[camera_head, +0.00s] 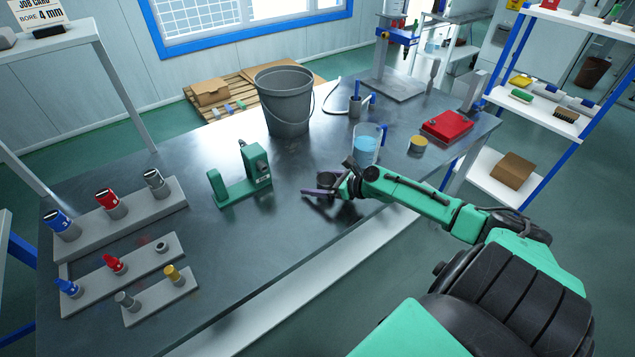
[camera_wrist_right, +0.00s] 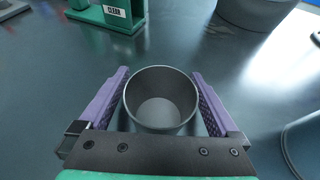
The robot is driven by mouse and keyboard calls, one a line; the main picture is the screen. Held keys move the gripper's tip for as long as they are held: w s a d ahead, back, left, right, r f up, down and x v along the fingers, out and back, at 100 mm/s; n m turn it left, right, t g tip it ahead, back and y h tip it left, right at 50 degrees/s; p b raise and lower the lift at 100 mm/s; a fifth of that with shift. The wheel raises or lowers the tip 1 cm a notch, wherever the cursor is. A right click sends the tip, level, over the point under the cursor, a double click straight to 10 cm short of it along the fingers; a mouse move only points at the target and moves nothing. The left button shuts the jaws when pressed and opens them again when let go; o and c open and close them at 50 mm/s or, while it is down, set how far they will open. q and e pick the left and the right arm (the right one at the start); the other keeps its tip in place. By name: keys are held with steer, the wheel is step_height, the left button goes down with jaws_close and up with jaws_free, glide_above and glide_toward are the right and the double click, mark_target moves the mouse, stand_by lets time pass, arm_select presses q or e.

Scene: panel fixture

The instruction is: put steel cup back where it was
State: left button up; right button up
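The steel cup (camera_wrist_right: 160,98) is a grey, open-topped round cup, and it looks empty inside. In the right wrist view it stands upright between the two purple fingers of my right gripper (camera_wrist_right: 161,82). The fingers are wide apart and lie close along both sides of the cup's rim. I cannot tell whether they press on it. In the head view my right gripper (camera_head: 325,190) is low over the middle of the bench (camera_head: 265,225), and the cup is mostly hidden there. Whether the cup touches the bench is unclear. My left gripper is not in view.
A jug with blue liquid (camera_head: 367,147), a yellow-topped tin (camera_head: 417,145) and a red case (camera_head: 447,126) are to the right. Stepped holders (camera_head: 125,225) fill the left.

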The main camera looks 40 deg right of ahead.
steer(key=shift+r, duration=0.1)
steer(key=p+v, duration=0.2)
steer(key=v, duration=1)
steer(key=shift+d+p, duration=0.1)
steer(key=shift+p, duration=0.25)
steer(key=shift+w, duration=0.1)
